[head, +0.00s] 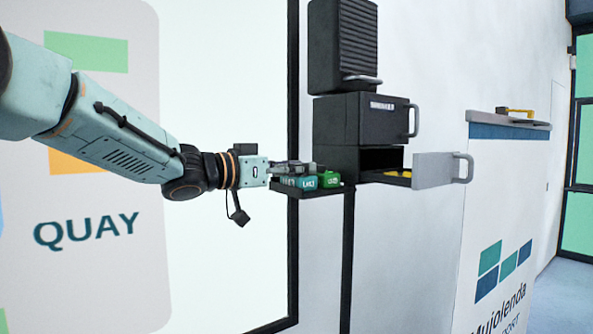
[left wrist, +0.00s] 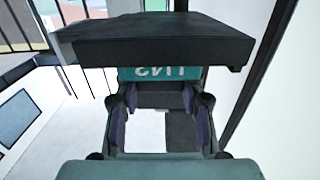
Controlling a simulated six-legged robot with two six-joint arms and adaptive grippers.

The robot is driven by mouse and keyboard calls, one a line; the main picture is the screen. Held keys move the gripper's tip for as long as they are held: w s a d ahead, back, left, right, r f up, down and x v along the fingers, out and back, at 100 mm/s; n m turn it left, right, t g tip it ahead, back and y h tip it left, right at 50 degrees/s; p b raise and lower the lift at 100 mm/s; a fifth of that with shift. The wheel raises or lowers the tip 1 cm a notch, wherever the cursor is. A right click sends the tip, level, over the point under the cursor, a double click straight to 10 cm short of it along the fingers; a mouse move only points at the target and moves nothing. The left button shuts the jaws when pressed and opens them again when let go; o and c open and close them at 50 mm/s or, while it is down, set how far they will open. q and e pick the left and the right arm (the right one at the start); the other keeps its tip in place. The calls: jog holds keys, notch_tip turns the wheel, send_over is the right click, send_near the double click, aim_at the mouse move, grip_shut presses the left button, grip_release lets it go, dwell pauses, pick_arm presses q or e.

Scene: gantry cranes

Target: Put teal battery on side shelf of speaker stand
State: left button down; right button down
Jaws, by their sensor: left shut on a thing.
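The teal battery (head: 308,183) is at the dark side shelf (head: 305,193) of the speaker stand (head: 346,260), to the left of a green battery (head: 330,180). My left gripper (head: 291,170) reaches in from the left and is shut on the teal battery. In the left wrist view the teal battery (left wrist: 160,74) shows its white lettering upside down at the tips of my left gripper (left wrist: 160,98). The dark shelf slab (left wrist: 150,40) spans the top there. I cannot tell whether the battery rests fully on the shelf. My right gripper is not in view.
A black speaker (head: 343,45) stands above a dark cabinet (head: 362,120). A drawer with a grey front (head: 436,168) is pulled out to the right, with something yellow (head: 398,173) inside. A dark-framed panel (head: 293,240) stands behind my gripper.

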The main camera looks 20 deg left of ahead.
pick_arm(q)
jog(key=shift+r, duration=0.1)
jog(key=shift+d, duration=0.15)
jog(key=c, duration=1)
grip_release()
jog(key=shift+c, duration=0.2)
jog(key=shift+o, duration=1.2)
jog(key=p+v, duration=0.7)
jog(key=v, duration=0.5)
